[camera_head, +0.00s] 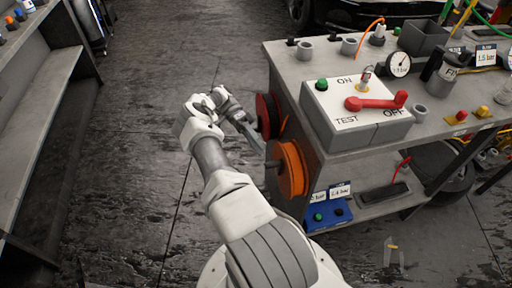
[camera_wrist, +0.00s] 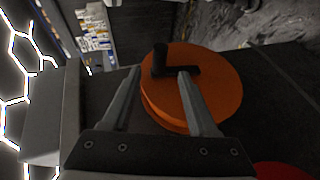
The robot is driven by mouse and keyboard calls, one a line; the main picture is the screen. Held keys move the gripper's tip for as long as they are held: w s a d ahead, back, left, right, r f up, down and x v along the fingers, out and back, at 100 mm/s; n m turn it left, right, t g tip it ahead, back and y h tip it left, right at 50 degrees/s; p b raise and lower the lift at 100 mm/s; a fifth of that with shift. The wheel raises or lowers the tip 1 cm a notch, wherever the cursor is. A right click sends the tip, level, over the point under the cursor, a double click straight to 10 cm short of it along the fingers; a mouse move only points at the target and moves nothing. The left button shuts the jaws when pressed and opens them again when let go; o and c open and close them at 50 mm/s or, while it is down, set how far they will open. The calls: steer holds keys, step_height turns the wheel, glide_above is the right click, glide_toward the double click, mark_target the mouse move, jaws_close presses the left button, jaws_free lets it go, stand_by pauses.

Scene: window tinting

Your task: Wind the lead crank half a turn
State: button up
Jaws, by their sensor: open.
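The lead crank is a black bent handle (camera_wrist: 160,60) on the face of an orange reel (camera_wrist: 225,85) in the wrist view. Whether a finger touches the crank cannot be told. In the head view my gripper (camera_head: 256,141) is beside the reels, partly hidden.
A red reel (camera_head: 267,116) sits beside the orange one on the bench side. The bench top (camera_head: 285,55) carries a white switch box with a red lever (camera_head: 375,103) and a gauge (camera_head: 398,64). A shelf (camera_head: 40,105) stands far left; the floor between is clear.

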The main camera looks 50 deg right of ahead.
steer(key=shift+w+r+b, duration=0.25)
steer(key=shift+w+b, duration=0.25)
steer(key=shift+b, duration=0.1)
steer(key=shift+w, duration=0.1)
stand_by(0.3)
